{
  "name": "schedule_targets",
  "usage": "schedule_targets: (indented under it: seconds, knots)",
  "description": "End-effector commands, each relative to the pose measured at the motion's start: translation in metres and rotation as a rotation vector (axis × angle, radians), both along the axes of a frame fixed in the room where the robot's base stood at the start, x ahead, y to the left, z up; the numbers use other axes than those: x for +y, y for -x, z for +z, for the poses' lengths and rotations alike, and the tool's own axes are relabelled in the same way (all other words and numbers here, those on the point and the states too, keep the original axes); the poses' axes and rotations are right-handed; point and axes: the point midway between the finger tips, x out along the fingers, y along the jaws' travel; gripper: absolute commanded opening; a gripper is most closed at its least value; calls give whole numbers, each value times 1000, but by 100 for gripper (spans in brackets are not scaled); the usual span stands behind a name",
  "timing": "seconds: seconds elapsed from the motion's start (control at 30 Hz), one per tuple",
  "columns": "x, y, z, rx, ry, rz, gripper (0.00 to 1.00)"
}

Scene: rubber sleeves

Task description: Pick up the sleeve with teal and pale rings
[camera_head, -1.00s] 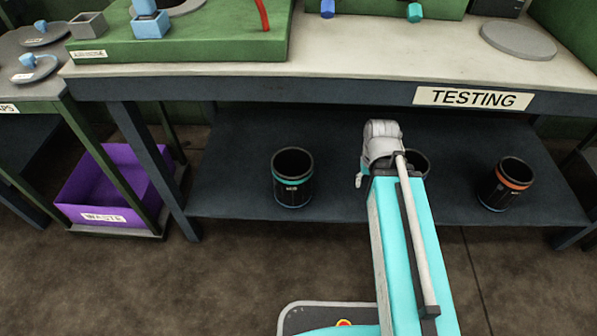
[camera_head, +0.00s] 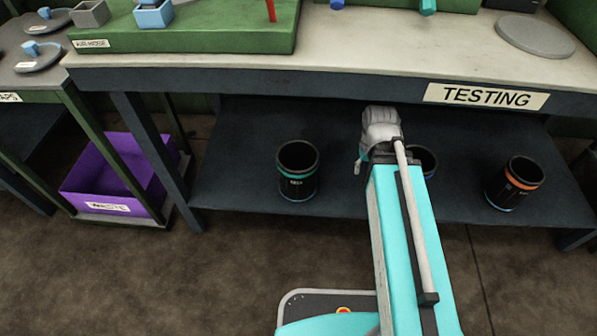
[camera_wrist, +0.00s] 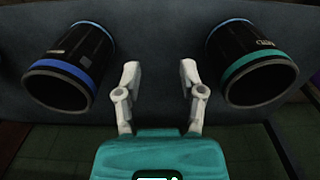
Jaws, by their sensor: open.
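A black sleeve with a teal ring near its rim (camera_head: 298,172) stands upright on the lower shelf, left of my arm. In the wrist view the teal-ringed sleeve (camera_wrist: 252,65) is at the upper right, with a blue ring at its far end.
The blue-ringed sleeve (camera_head: 428,160) is mostly behind my arm. An orange-ringed sleeve (camera_head: 515,183) stands at the shelf's right. The tabletop marked TESTING (camera_head: 390,50) overhangs the lower shelf (camera_head: 235,150). A purple waste bin (camera_head: 105,185) is at the left. Bare shelf separates the sleeves.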

Motion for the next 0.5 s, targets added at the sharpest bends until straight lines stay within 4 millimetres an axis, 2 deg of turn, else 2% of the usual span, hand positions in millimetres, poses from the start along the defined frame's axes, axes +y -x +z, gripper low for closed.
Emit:
schedule_targets:
  seconds: [0.27, 0.5]
  knots:
    - [41, -62, 5, 0, 0, 179, 51]
    - [97, -125, 10, 0, 0, 398, 51]
